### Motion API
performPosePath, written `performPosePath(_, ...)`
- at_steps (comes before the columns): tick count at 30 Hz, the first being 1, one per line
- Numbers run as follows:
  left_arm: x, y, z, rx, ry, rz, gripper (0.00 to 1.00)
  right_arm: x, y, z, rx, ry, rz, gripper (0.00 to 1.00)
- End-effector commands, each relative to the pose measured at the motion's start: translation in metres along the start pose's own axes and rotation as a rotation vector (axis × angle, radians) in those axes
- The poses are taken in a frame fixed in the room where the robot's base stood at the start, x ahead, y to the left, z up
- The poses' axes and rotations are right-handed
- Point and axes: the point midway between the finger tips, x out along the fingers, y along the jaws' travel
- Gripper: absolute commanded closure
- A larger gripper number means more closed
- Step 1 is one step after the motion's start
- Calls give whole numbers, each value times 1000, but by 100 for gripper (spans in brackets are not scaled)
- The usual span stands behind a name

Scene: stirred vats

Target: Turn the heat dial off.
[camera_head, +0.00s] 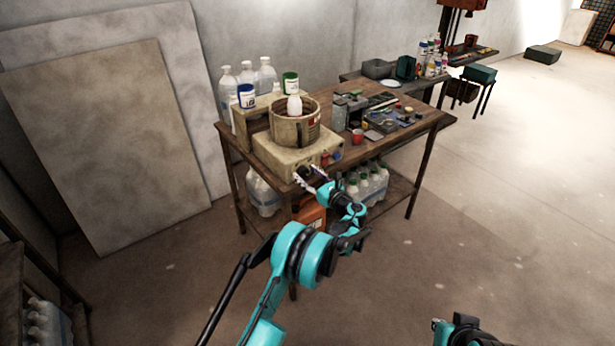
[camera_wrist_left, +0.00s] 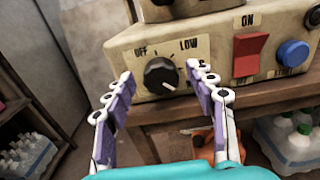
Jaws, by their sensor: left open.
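The heat dial (camera_wrist_left: 161,76) is a black round knob on the front of a beige heater box (camera_wrist_left: 215,50). Labels OFF and LOW are printed above it, and its white mark points to the lower right, away from OFF. My left gripper (camera_wrist_left: 160,72) is open, with one finger on each side of the dial in the left wrist view; I cannot tell whether they touch it. In the head view my left gripper (camera_head: 307,177) is at the front of the heater box (camera_head: 285,155), hiding the dial. My right gripper (camera_head: 438,323) shows only partly at the bottom edge.
A red switch (camera_wrist_left: 248,54) marked ON and a blue button (camera_wrist_left: 293,53) sit right of the dial. A metal vat (camera_head: 295,130) with a white bottle stands on the box. The table (camera_head: 425,118) also carries tools and jars; bottle packs (camera_head: 368,185) stand below.

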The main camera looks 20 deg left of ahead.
Motion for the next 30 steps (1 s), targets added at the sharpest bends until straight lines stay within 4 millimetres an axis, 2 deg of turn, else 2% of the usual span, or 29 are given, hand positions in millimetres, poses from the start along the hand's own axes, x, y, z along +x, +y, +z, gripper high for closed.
performPosePath(3,0,0,0,0,0,0,47,0,0,0,0,0,0,100)
performPosePath(8,0,0,0,0,0,0,89,0,0,0,0,0,0,100)
performPosePath(9,0,0,0,0,0,0,94,0,0,0,0,0,0,100)
performPosePath(20,0,0,0,-39,0,0,94,1,0,1,0,0,0,100)
performPosePath(30,0,1,-1,-261,0,0,94,5,0,4,0,0,0,100)
